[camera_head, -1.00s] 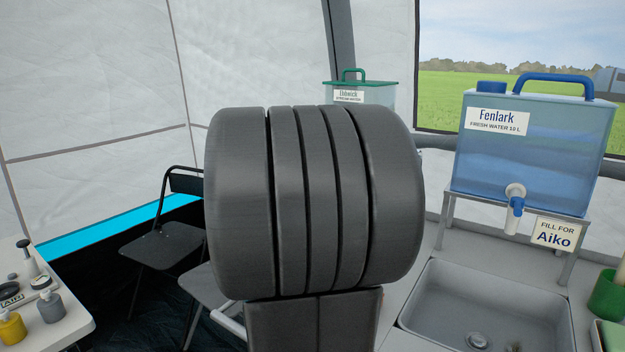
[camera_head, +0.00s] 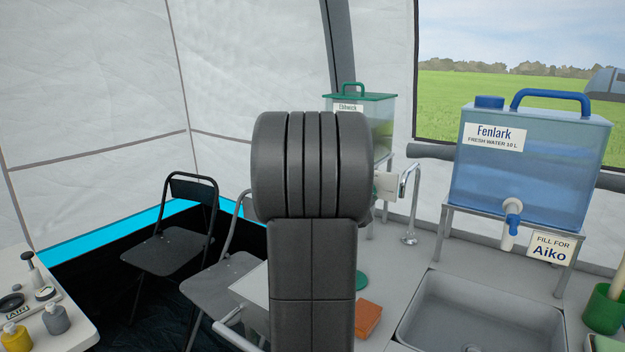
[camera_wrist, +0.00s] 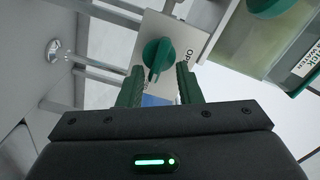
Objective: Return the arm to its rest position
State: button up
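My own dark grey arm fills the middle of the head view and hides my gripper there. In the wrist view my gripper (camera_wrist: 158,82) shows two dark green fingers, spread apart with nothing held between them. Beyond the fingertips is a green knob (camera_wrist: 158,57) on a pale plate (camera_wrist: 190,38) marked with letters that start "OP". I cannot tell exactly how far the knob is from the fingers. A clear container with a green lid (camera_wrist: 240,35) is at the upper right of the wrist view.
A green-lidded tank (camera_head: 381,112) stands behind my arm. A blue Fenlark tank (camera_head: 530,160) sits on a stand above a sink (camera_head: 490,315). A tap (camera_head: 409,210) and an orange block (camera_head: 367,318) are right of my arm. Folding chairs (camera_head: 165,250) and a white table (camera_head: 50,320) are left.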

jog(key=shift+a+r+n+p, duration=0.15)
jog(key=shift+n+p, duration=0.55)
jog(key=shift+n, duration=0.5)
